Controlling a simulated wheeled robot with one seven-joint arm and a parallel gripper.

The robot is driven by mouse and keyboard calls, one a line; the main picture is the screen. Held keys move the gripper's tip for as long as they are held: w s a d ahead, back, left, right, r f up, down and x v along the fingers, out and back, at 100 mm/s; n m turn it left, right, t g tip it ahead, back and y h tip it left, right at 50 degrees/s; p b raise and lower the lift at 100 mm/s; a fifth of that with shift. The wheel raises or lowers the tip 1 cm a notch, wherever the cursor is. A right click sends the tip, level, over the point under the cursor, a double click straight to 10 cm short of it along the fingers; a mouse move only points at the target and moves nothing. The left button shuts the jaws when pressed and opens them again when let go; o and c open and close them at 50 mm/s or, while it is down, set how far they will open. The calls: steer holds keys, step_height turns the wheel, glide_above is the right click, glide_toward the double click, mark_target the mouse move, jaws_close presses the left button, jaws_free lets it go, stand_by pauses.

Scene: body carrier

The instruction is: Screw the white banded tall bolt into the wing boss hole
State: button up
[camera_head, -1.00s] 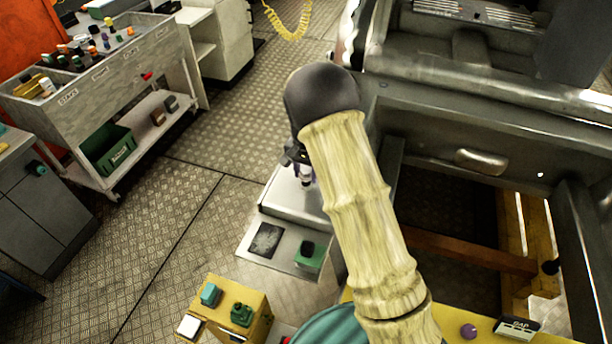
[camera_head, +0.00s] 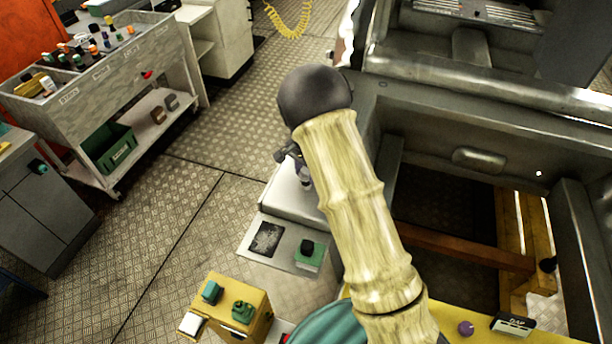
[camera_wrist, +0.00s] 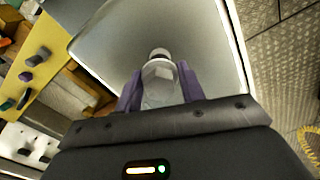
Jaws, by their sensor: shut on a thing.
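My gripper (camera_wrist: 160,88) has purple fingers on both sides of a pale bolt (camera_wrist: 161,76) in the wrist view and is shut on it. The bolt points away from the wrist camera, its pale round end nearest, over a smooth grey panel, the wing (camera_wrist: 110,50). In the head view my gripper (camera_head: 296,163) is partly hidden behind my arm, just above the wing's grey top (camera_head: 285,198). The boss hole does not show in either view. I cannot tell whether the bolt touches the wing.
A green-and-black block (camera_head: 309,255) sits on a ledge below the wing. A yellow box (camera_head: 232,310) with small blocks stands in front. A grey car body (camera_head: 450,110) is at right. A parts cart (camera_head: 110,75) stands at left, with open floor between.

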steer(key=shift+r+m+p, duration=0.1)
steer(key=shift+m+p, duration=0.3)
steer(key=shift+m, duration=0.5)
steer(key=o, duration=0.6)
steer(key=shift+n, duration=0.9)
steer(key=shift+n+b, duration=0.35)
steer(key=shift+n, duration=0.55)
